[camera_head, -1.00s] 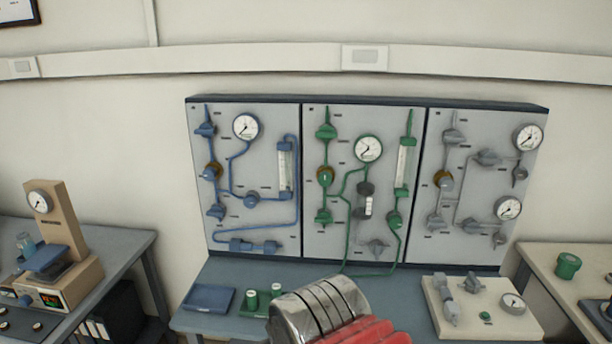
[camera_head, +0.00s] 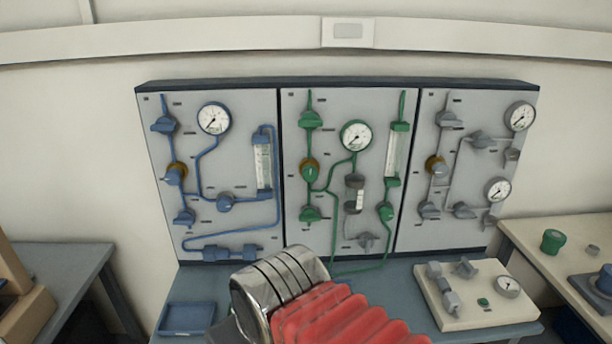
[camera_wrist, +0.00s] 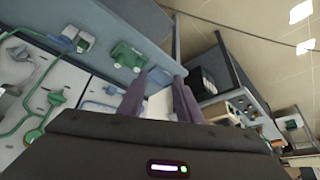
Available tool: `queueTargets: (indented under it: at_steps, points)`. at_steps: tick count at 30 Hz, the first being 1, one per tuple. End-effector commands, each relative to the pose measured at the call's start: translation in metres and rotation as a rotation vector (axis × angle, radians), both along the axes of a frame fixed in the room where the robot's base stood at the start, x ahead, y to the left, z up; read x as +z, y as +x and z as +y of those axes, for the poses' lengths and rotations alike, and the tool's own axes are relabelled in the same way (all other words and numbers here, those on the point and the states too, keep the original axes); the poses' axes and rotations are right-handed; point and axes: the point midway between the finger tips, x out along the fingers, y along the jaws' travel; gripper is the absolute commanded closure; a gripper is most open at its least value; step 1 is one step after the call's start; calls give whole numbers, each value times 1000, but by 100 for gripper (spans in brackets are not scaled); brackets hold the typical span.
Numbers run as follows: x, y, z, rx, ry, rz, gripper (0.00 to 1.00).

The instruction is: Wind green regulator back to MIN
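My arm, a metal joint with a red bellows, rises in front of the bench in the head view, below the panel. My gripper (camera_wrist: 158,92) shows only in the wrist view; its two fingers are apart with nothing between them. It is away from the regulator, over the bench side, with green pipework to its left.
A blue-piped panel (camera_head: 160,215) stands left and a grey-piped panel (camera_head: 405,205) right. A blue tray (camera_head: 187,318) and a cream valve block (camera_head: 470,312) lie on the bench. Another bench (camera_head: 560,264) on the right holds a green jar (camera_head: 552,241).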

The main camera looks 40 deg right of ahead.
Motion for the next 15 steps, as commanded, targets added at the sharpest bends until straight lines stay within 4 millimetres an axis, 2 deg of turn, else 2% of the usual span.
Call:
queueTargets:
  at_steps: [3,8,11,13,15]
  points:
    - [0,0,0,0,0,0,69]
    - [0,4,-1,-3,1,-7,58]
    - [0,15,-6,-13,0,-33,51]
    - [0,28,-14,-25,-2,-65,46]
    - [1,45,-22,-42,-5,-107,46]
